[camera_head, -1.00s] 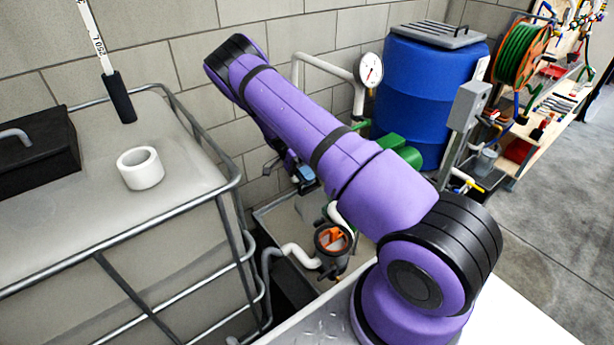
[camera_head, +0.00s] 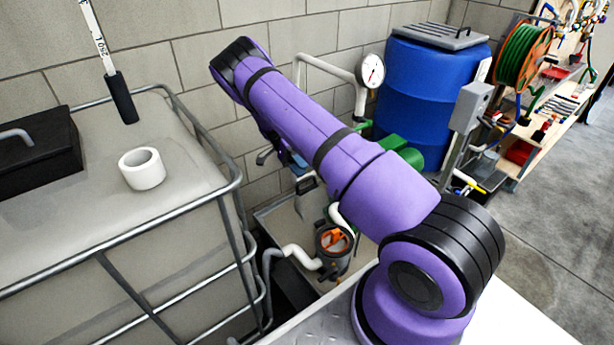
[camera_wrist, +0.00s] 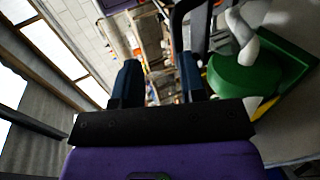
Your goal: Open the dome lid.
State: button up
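A green rounded, dome-like part (camera_wrist: 245,75) on a flat green base shows at the right of the wrist view, beside and beyond my gripper's right finger. I cannot tell for sure that it is the dome lid. My gripper (camera_wrist: 158,80) has two dark blue fingers set well apart, with only background between them. It touches nothing that I can make out. In the head view my purple arm hides nearly all of the gripper. A dark pot with an orange part inside (camera_head: 334,240) stands below my arm there, joined to white pipes.
A caged tank (camera_head: 190,215) with a white ring (camera_head: 142,168) and a black case (camera_head: 38,152) on top fills the left. A pressure gauge (camera_head: 371,71), a green machine (camera_head: 402,148) and a blue barrel (camera_head: 425,90) stand behind my arm. Open floor shows at right.

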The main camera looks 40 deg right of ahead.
jog(key=v, duration=0.6)
jog(key=shift+w, duration=0.1)
